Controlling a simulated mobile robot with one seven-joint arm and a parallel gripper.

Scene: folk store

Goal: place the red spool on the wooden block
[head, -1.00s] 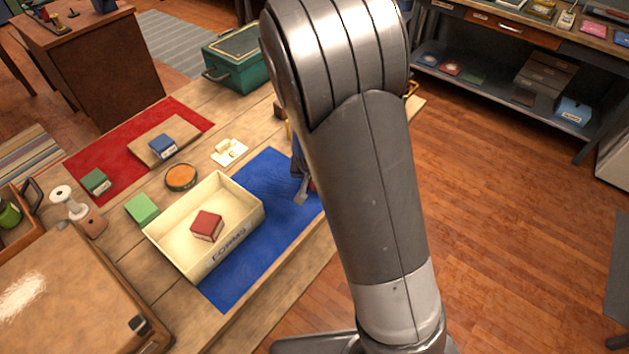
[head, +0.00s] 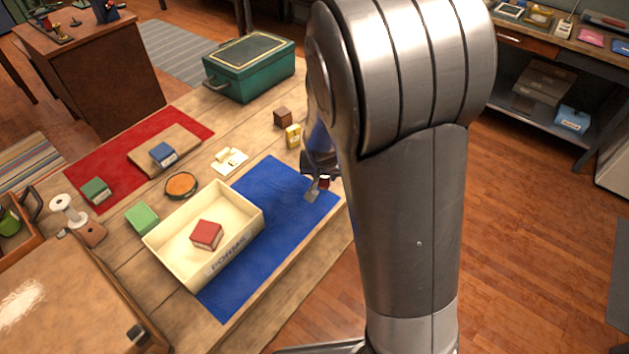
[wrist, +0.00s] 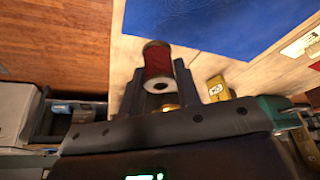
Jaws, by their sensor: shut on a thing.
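The red spool (wrist: 158,62) is between the two fingers of my gripper (wrist: 160,80) in the wrist view, with its pale end and dark hole facing the camera. My gripper is shut on it. In the head view my gripper (head: 316,186) is above the far right corner of the blue mat, mostly hidden behind my arm, and only a small red bit of the spool (head: 325,181) shows. A small dark brown wooden block (head: 283,117) stands on the bare table, beyond the gripper and to its left. I cannot make out the block in the wrist view.
A yellow item (head: 293,136) stands close to the wooden block; it also shows in the wrist view (wrist: 217,88). A green chest (head: 250,70) is behind. A cream box (head: 165,240) with a red block inside overlaps the blue mat (head: 265,255). The block's top looks clear.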

